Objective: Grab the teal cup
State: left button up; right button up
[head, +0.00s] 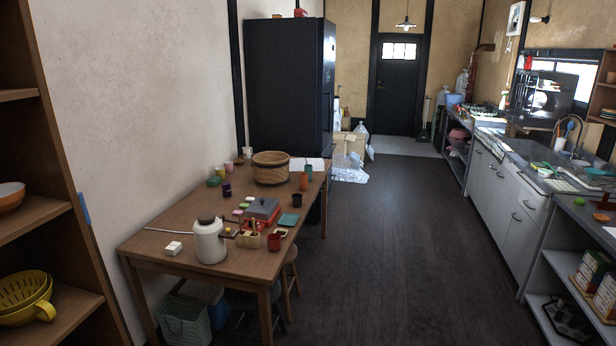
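A small teal cup (309,172) stands on the wooden table (185,217), near its far right end. An orange cup (303,182) stands just in front of it. Neither of my grippers is in the head view.
The table also holds a woven basket (271,171), a white jug (209,242), a dark cup (297,200) and a red cup (273,242). Stools are partly under it. A black fridge (287,90) stands behind. The dark floor (400,250) between table and right counter (500,182) is clear.

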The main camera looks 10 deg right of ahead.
aim_at(308, 173)
jog(key=i+l, duration=0.4)
jog(key=i, duration=0.2)
jog(key=i+l+u, duration=0.15)
jog(key=i+l, duration=0.2)
jog(key=i, duration=0.25)
